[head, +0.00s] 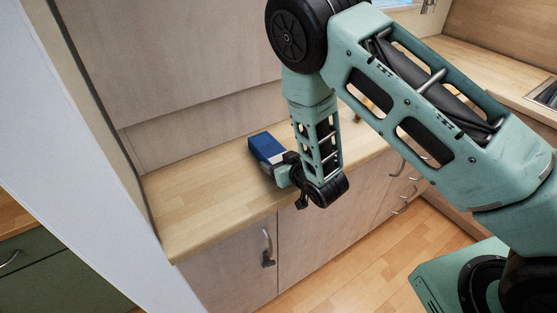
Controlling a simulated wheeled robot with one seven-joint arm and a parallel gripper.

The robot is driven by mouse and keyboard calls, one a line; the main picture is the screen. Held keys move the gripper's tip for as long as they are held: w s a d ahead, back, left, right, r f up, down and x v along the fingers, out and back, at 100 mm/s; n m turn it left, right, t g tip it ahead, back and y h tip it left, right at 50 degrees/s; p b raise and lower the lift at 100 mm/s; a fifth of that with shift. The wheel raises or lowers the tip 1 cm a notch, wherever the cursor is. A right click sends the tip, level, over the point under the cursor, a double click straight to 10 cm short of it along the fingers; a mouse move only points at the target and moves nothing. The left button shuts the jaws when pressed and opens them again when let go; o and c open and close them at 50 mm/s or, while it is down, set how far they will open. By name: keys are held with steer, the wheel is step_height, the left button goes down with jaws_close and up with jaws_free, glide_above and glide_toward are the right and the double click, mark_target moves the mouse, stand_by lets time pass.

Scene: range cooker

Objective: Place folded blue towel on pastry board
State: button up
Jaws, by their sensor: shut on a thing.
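The folded blue towel (266,147) is a thick dark blue block above the wooden counter at mid-left. My gripper (276,168) is at its near end and shut on it. My wrist and forearm cover the area just right of the towel. I cannot tell whether the towel's underside touches the counter or is held just above it. I cannot make out a pastry board apart from the wooden counter surface.
The wooden counter (190,201) is bare left of the towel, with a back panel (190,140) behind it. Cabinet doors (235,264) with handles lie below its front edge. A tall white panel (75,130) closes off the left. The wooden floor (345,270) is clear.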

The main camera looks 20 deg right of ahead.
steer(key=shift+f, duration=0.2)
steer(key=shift+f, duration=0.15)
steer(key=o, duration=1)
steer(key=shift+r, duration=0.35)
steer(key=b+v, duration=0.2)
steer(key=v, duration=0.8)
steer(key=shift+r, duration=0.15)
steer(key=p+v, duration=0.1)
steer(key=p, duration=0.2)
steer(key=shift+s+d, duration=0.15)
steer(key=shift+s, duration=0.25)
